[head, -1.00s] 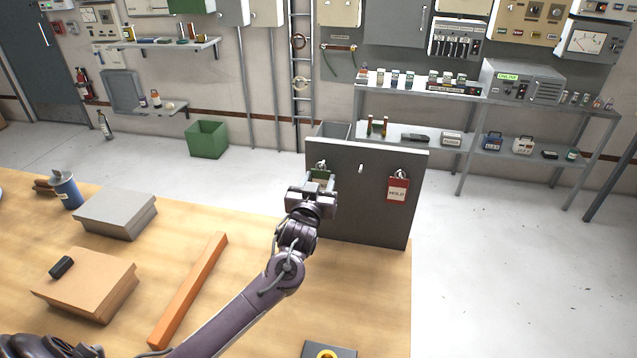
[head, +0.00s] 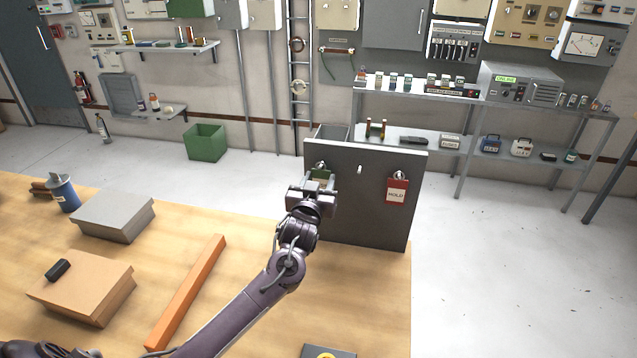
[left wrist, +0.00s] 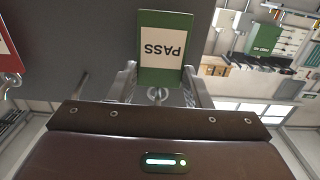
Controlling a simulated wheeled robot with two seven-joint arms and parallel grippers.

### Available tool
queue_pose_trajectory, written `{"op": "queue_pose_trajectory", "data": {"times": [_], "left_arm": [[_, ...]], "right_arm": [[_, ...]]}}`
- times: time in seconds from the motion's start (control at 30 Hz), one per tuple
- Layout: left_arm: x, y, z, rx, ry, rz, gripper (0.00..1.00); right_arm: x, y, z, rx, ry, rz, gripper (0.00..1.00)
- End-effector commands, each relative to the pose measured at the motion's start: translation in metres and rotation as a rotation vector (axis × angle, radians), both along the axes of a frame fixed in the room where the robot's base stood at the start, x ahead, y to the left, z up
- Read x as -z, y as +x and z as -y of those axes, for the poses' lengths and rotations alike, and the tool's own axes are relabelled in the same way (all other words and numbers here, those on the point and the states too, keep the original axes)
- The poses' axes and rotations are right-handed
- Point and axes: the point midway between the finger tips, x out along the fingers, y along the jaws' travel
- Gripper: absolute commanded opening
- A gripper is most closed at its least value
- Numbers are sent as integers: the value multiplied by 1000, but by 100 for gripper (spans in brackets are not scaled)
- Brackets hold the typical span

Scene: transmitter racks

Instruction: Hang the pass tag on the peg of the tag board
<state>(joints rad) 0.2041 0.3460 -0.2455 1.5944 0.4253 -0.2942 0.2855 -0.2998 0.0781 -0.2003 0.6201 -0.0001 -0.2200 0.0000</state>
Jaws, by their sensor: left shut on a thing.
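The dark grey tag board (head: 365,215) stands upright at the table's far right corner. The green pass tag (head: 322,174) shows just above my left gripper (head: 318,187), in front of the board's left part. In the left wrist view the pass tag (left wrist: 165,47) appears upside down between the fingers of my left gripper (left wrist: 160,75), which is shut on it. Its metal ring shows at the tag's lower edge there. I cannot tell whether the ring is around a peg. A bare peg (head: 360,169) sticks out at the board's middle. My right gripper is not seen.
A red HOLD tag (head: 397,190) hangs at the board's right. On the wooden table (head: 240,325) are an orange bar (head: 186,293), a grey box (head: 113,217), a tan box (head: 82,288) and a blue cup (head: 64,193). A metal shelf (head: 480,147) stands behind.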

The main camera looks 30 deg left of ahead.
Motion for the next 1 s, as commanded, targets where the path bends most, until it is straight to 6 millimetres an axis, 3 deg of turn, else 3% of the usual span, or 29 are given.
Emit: {"op": "queue_pose_trajectory", "data": {"times": [0.33,0.37,0.57,0.87,1.0], "left_arm": [[2,0,0,0,0,0,23],[1,0,0,0,0,0,46],[1,0,0,0,0,0,70],[2,-2,0,0,0,0,70],[4,-16,4,1,-1,0,70]], "right_arm": [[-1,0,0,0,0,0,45],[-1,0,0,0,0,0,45],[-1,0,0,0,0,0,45],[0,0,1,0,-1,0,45],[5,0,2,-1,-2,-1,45]]}}
